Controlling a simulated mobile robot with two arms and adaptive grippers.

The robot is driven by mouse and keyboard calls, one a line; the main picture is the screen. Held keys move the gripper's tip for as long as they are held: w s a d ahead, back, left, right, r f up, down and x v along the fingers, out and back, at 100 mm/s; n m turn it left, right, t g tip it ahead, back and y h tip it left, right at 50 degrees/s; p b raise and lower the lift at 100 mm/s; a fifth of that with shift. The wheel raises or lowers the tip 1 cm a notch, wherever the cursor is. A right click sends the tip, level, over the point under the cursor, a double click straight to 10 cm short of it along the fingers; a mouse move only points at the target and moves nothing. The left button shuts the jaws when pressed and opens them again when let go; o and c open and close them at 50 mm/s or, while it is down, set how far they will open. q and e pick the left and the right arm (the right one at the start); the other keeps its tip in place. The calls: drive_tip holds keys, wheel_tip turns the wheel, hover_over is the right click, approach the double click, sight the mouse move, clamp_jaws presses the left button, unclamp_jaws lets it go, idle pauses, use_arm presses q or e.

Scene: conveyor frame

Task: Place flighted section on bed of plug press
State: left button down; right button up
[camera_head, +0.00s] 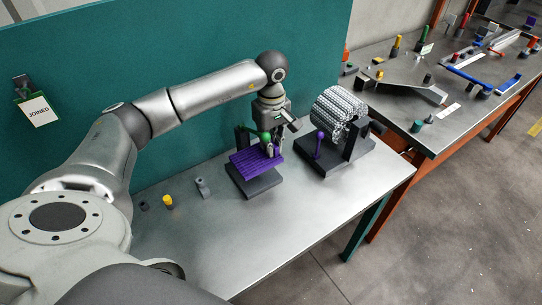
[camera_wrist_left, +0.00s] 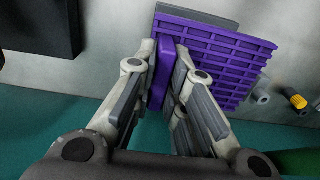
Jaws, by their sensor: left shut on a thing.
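The purple flighted section (camera_head: 250,164), a ribbed slab, is at the dark grey plug press (camera_head: 262,186) on the metal table. It is over the press's bed, but I cannot tell whether it rests there or hangs just above. My left gripper (camera_head: 273,150) comes down from above, shut on an upright purple flight. In the left wrist view, the fingers (camera_wrist_left: 161,85) pinch this flight, with the ribbed slab (camera_wrist_left: 215,55) to the right and a grey block edge (camera_wrist_left: 205,18) behind it. A green ball knob (camera_head: 265,136) is beside the gripper. My right gripper is not in view.
A drum of silvery mesh (camera_head: 338,108) on a dark stand is right of the press, with a purple knobbed lever (camera_head: 319,144) before it. A yellow-topped peg (camera_head: 167,201) and a grey fitting (camera_head: 203,187) are to the left. The table's front is clear.

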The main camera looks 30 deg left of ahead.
use_arm(q)
wheel_tip(320, 180, down, 3)
drive_tip(key=shift+f, duration=0.1)
wheel_tip(320, 180, down, 3)
drive_tip(key=shift+r+p, duration=0.15)
drive_tip(key=shift+p, duration=0.45)
drive_tip(key=shift+f, duration=0.4)
drive_tip(key=c, duration=1.9)
unclamp_jaws()
drive_tip(key=shift+f, duration=0.15)
drive_tip(key=shift+c, duration=0.2)
drive_tip(key=o, duration=0.5)
drive_tip(key=shift+c, duration=0.2)
